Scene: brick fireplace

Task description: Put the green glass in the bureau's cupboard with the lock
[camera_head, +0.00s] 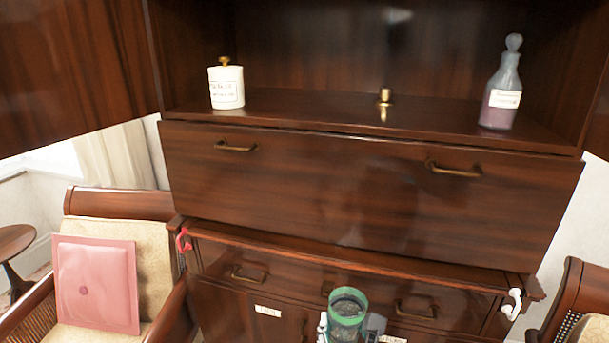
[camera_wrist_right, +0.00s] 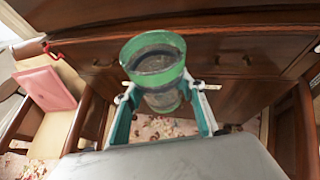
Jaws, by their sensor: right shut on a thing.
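The green glass (camera_head: 347,312) is a cylinder with a bright green rim, held upright in front of the bureau's lower part. My right gripper (camera_head: 349,329) is shut on it; in the right wrist view, the gripper's teal-lined fingers (camera_wrist_right: 163,103) stand on either side of the glass (camera_wrist_right: 154,62). The bureau (camera_head: 370,190) is dark glossy wood. Its lower cupboard doors (camera_head: 225,312) are at the bottom edge, look closed and carry small white labels (camera_head: 268,311), too small to read. I cannot make out a lock. My left gripper is not in view.
The upper compartment is open and holds a white jar (camera_head: 226,87), a small brass object (camera_head: 384,97) and a stoppered bottle (camera_head: 502,92). A red hook-like item (camera_head: 183,240) and a white one (camera_head: 512,304) are at the bureau's sides.

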